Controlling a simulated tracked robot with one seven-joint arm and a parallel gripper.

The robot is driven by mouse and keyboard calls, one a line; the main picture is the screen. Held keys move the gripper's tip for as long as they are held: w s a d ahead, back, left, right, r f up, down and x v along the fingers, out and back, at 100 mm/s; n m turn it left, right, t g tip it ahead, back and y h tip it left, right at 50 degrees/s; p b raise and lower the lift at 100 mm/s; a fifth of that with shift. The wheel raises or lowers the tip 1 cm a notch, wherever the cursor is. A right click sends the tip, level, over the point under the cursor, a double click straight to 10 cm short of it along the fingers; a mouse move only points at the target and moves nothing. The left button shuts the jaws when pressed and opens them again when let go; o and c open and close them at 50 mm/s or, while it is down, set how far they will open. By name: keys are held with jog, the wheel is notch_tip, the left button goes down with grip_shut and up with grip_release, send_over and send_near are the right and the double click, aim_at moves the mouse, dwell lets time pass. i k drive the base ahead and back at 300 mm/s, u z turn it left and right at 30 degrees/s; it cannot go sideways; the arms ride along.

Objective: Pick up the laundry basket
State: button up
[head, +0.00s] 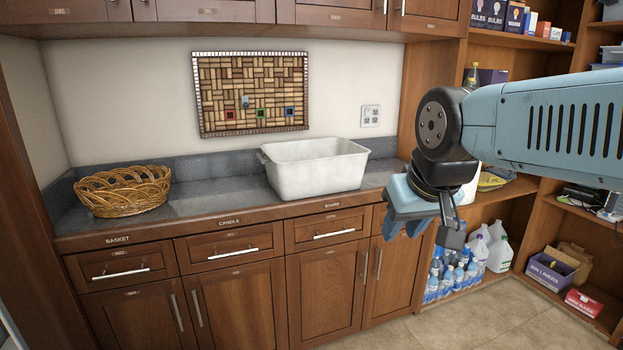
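A white rectangular tub (318,171) with a rim and end handles stands upright on the grey counter, right of its middle. A brown woven wicker basket (123,191) stands on the counter at the left and looks empty. Which of the two is the laundry basket is not marked; the white tub looks more like one. My gripper (406,229) hangs to the right of the white tub, in front of the counter's right end, fingers pointing down. Its fingertips look apart with nothing between them. It touches neither container.
The counter (219,189) is clear between the two containers. Upper cabinets (205,10) overhang it. A cork board (251,92) hangs on the wall behind. Wooden shelves at the right hold boxes, water bottles (452,276) and jugs. The tiled floor (480,322) in front is clear.

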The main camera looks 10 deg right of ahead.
aim_at(301, 169)
jog(key=z, duration=2)
jog(key=i, duration=1.15)
jog(key=u, duration=3)
jog(key=i, duration=0.3)
jog(key=z, duration=0.05)
